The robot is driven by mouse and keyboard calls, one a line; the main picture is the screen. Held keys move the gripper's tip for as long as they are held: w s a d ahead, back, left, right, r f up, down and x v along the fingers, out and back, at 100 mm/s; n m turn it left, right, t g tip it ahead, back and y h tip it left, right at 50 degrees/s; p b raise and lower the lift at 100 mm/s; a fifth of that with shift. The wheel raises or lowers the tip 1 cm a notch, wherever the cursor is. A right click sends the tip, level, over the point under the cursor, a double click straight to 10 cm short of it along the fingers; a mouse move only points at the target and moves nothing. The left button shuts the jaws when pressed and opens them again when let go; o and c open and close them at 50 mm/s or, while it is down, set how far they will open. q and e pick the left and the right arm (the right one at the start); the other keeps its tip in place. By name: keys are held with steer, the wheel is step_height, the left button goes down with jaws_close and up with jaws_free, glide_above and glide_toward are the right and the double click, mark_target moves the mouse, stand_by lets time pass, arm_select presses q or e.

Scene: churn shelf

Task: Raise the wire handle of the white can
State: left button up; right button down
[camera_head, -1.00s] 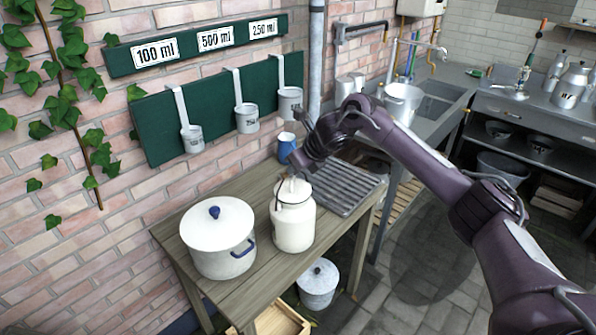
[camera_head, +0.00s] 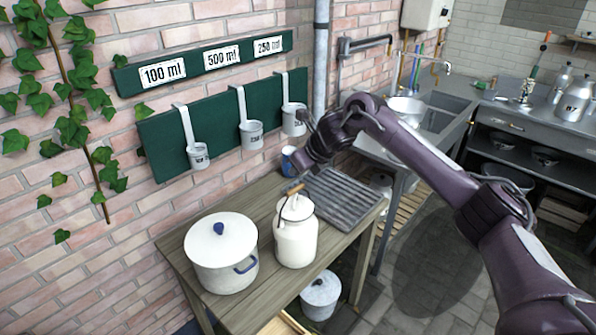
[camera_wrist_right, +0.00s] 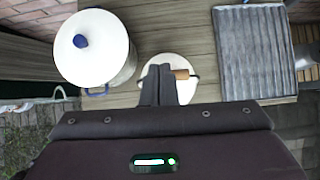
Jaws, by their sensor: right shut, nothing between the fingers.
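The white can (camera_head: 296,238) stands upright on the wooden table with its lid (camera_head: 295,208) on. Its wire handle has a wooden grip (camera_head: 294,189), which shows just above the lid; the wire runs down the can's left side. In the right wrist view the wooden grip (camera_wrist_right: 182,74) lies right beside the fingers, over the can's lid (camera_wrist_right: 187,92). My right gripper (camera_head: 298,168) is just above the grip, its fingers closed together and empty. The closed fingers also show in the right wrist view (camera_wrist_right: 164,82) and hide part of the can. My left gripper is out of view.
A white pot (camera_head: 221,262) with a blue knob stands left of the can. A ribbed drainboard (camera_head: 345,197) and a blue mug (camera_head: 287,158) are behind it. Measuring ladles (camera_head: 251,135) hang from a green board on the brick wall.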

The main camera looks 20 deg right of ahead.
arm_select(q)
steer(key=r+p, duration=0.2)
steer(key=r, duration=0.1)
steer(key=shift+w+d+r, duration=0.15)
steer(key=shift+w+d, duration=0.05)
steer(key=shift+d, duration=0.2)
arm_select(e)
step_height(320, 180, up, 4)
steer(key=shift+r, duration=0.2)
